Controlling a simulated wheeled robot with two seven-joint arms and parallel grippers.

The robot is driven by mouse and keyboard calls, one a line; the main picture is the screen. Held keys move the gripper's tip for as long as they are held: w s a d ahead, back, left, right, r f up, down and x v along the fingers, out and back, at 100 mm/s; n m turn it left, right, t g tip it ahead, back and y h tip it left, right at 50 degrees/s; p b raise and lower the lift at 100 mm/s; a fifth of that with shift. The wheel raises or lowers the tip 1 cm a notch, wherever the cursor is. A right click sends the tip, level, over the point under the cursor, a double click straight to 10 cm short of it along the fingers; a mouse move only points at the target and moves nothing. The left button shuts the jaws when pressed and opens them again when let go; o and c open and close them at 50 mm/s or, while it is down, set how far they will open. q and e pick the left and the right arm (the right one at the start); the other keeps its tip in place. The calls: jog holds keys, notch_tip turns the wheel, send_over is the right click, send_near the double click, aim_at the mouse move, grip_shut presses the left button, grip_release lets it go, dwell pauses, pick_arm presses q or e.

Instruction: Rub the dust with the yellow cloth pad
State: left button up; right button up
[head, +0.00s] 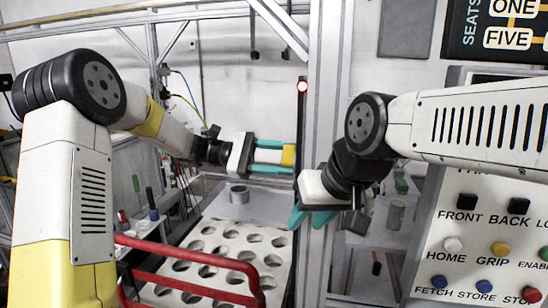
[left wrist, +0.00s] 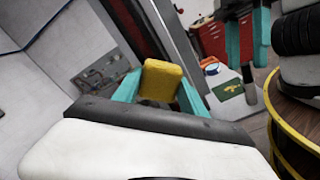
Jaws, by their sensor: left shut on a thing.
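The yellow cloth pad (head: 288,155) is between the teal fingers of my left gripper (head: 270,156), close to a dark upright strip in the head view. In the left wrist view the pad (left wrist: 162,80) sits between the two fingertips, and the gripper is shut on it. My right gripper (head: 310,216) hangs lower, in front of the metal post, with its teal fingers apart and nothing seen between them. It also shows at the upper right of the left wrist view (left wrist: 247,38). I cannot make out the dust in either view.
An upright metal post (head: 326,90) stands in the middle, beside the dark strip (head: 301,110) with a lit red lamp (head: 303,85). A button panel (head: 480,225) is at right.

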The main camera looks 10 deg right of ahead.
pick_arm(q)
jog(key=shift+s+a, duration=0.2)
jog(key=shift+s, duration=1)
jog(key=shift+w+d+f, duration=0.3)
jog(key=shift+w+f, duration=0.35)
jog(key=shift+w, duration=0.25)
jog(key=shift+w+d+f, duration=0.3)
jog(key=shift+w+f, duration=0.35)
jog(key=shift+w, duration=0.45)
jog(key=shift+s+a, duration=0.5)
jog(key=shift+s, duration=0.4)
jog(key=shift+s+a, duration=0.5)
jog(key=shift+s, duration=0.4)
jog(key=shift+w+a, duration=0.1)
jog(key=shift+v, duration=2.9)
